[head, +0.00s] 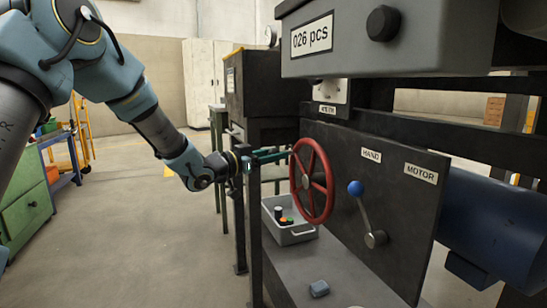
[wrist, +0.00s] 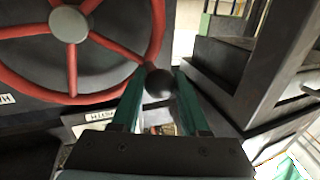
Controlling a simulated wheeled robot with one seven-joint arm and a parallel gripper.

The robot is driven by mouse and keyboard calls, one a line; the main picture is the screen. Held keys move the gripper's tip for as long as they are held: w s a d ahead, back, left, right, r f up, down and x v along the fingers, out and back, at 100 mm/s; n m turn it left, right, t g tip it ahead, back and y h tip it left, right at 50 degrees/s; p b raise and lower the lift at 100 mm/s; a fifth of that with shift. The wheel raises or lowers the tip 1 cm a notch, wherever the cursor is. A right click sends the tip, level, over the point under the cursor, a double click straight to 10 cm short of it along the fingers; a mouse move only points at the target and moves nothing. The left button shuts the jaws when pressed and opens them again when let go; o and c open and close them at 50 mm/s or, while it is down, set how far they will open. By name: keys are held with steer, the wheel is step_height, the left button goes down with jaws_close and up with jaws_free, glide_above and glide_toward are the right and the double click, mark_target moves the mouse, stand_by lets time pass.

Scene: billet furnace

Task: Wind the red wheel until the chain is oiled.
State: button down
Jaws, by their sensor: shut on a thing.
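The red wheel (head: 313,180) is a spoked wheel on the front of the dark machine panel, and it fills the upper left of the wrist view (wrist: 72,25). A dark round knob (wrist: 159,83) sits at its rim. My gripper (head: 285,153) reaches the wheel's left rim from the left. In the wrist view its two teal fingers (wrist: 158,88) are shut on the knob, one on each side. I cannot make out the chain in either view.
A lever with a blue knob (head: 356,187) leans toward the HAND label, right of the wheel. A grey tray (head: 300,236) with small items stands below the wheel. A small grey block (head: 319,288) lies nearby. A dark post (head: 252,225) stands close under my gripper.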

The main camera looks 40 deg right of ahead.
steer(key=s+m+b, duration=0.1)
steer(key=r+m+b, duration=0.1)
steer(key=shift+s+a+r+m+h+b, duration=0.25)
steer(key=shift+s+m+h+b, duration=0.1)
steer(key=shift+m+h, duration=0.05)
steer(key=s+a+r+m+g+h+b, duration=0.1)
steer(key=s+a+r+m+g+b, duration=0.2)
steer(key=s+m+b, duration=0.4)
steer(key=m+g+b, duration=0.1)
steer(key=m+b, duration=0.3)
steer(key=b, duration=0.1)
steer(key=shift+s+m+h, duration=0.3)
steer(key=shift+s, duration=0.05)
steer(key=shift+c, duration=2.1)
jaws_free()
steer(key=shift+r, duration=0.1)
steer(key=shift+w+a, duration=0.1)
